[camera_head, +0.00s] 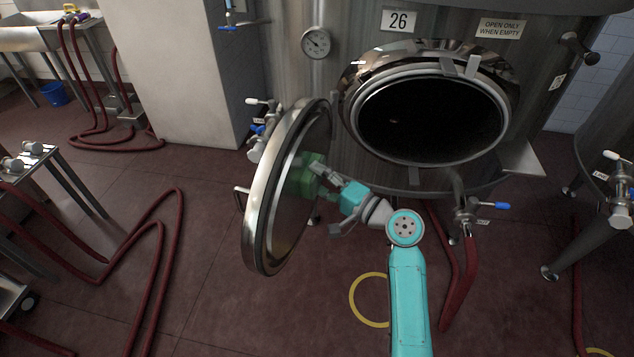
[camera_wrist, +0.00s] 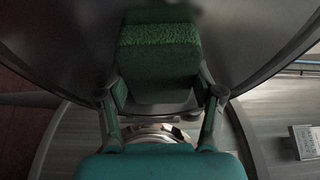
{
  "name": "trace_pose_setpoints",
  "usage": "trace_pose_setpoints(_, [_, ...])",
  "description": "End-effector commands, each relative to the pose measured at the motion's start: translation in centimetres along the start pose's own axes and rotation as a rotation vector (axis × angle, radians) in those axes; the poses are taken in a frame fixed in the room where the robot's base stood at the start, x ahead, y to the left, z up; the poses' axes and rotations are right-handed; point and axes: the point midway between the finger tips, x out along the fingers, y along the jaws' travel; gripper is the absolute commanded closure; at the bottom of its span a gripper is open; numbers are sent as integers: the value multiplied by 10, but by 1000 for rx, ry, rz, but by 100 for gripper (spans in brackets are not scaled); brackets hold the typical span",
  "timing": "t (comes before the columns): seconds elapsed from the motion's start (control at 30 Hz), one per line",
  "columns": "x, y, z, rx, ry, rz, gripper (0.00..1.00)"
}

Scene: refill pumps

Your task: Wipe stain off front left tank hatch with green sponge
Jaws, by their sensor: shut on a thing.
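A steel tank (camera_head: 545,95) marked 26 stands at the upper right with its round hatch opening dark and uncovered. Its hatch door (camera_head: 262,205) hangs swung open to the left, its inner face towards my arm. My gripper (camera_head: 322,176) is shut on a green sponge (camera_head: 303,181) at the inner face of the door. In the wrist view the sponge (camera_wrist: 158,62) sits between both fingers, its rough end against or very near the metal. I cannot tell if it touches. No stain shows; the sponge and gripper cover part of the door.
A gauge (camera_head: 316,43) and a small valve are on the tank front. A blue-handled valve (camera_head: 468,212) with a red hose juts out below the opening. Red hoses (camera_head: 160,235) lie on the floor at left. A white pillar (camera_head: 165,70) stands behind the door.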

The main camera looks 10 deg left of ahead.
Motion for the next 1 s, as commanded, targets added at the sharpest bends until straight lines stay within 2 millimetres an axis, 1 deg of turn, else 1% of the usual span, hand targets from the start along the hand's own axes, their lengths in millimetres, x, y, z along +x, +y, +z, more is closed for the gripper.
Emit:
trace_pose_setpoints(0.4, [10, 2, -28, 0, 1, 0, 62])
trace_pose_setpoints(0.53, [12, 3, -34, 1, 0, 0, 62])
trace_pose_setpoints(0.77, [11, 3, -35, 0, 0, 0, 62])
trace_pose_setpoints(1.0, [6, 2, -20, -1, 0, 1, 62])
